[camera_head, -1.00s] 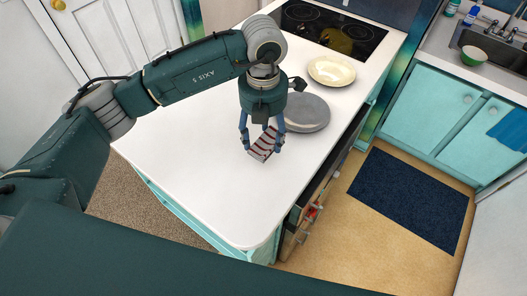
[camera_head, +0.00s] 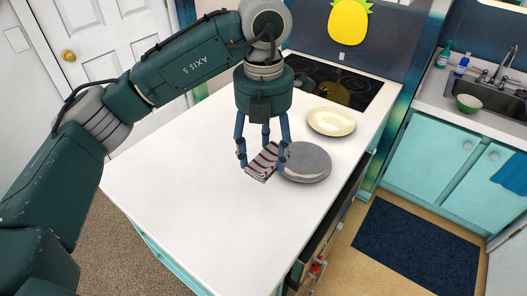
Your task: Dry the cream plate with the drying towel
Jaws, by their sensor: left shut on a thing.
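My left gripper (camera_head: 265,155) is shut on a folded red, white and grey striped towel (camera_head: 262,164), held at or just above the white counter; I cannot tell if it touches. The cream plate (camera_head: 331,121) lies flat on the counter behind and to the right of the gripper, apart from it. A grey round pan or lid (camera_head: 308,162) sits right beside the gripper, between it and the front right edge, partly covered by a finger. My right gripper is not in view.
The white counter (camera_head: 190,190) is clear at left and front. A black cooktop (camera_head: 335,82) lies behind the plate. An open drawer (camera_head: 318,265) sticks out at the right side.

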